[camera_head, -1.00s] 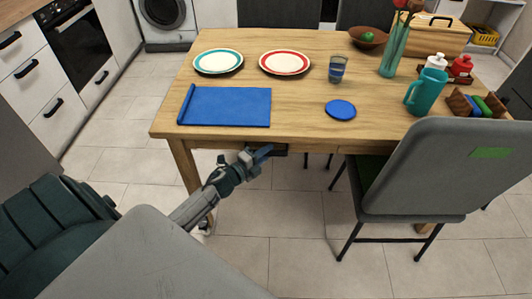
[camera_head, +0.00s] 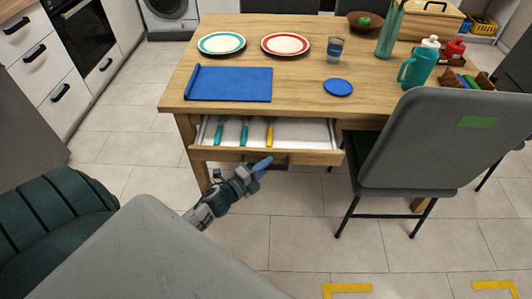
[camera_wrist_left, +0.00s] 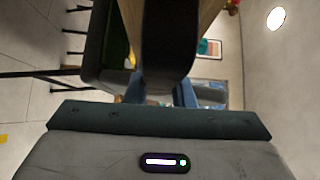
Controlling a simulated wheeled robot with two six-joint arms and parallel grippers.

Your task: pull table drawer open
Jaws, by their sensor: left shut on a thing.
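The table drawer (camera_head: 310,156) is pulled out from under the front edge of the wooden table (camera_head: 300,97). Its white inside shows, with two teal-handled utensils (camera_head: 244,133) and a yellow-handled one (camera_head: 269,132) lying in it. My left gripper (camera_head: 262,166) is at the drawer's dark handle (camera_head: 281,164), shut on it. In the left wrist view a large dark shape, which looks like the handle (camera_wrist_left: 168,40), fills the upper middle between the blue fingertips (camera_wrist_left: 187,95). My right gripper is not in view.
A grey chair (camera_head: 440,140) stands close to the right of the drawer. The tabletop holds a blue mat (camera_head: 230,84), plates (camera_head: 285,44), a glass (camera_head: 335,49) and a teal jug (camera_head: 419,66). The tiled floor (camera_head: 290,235) before the drawer is clear.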

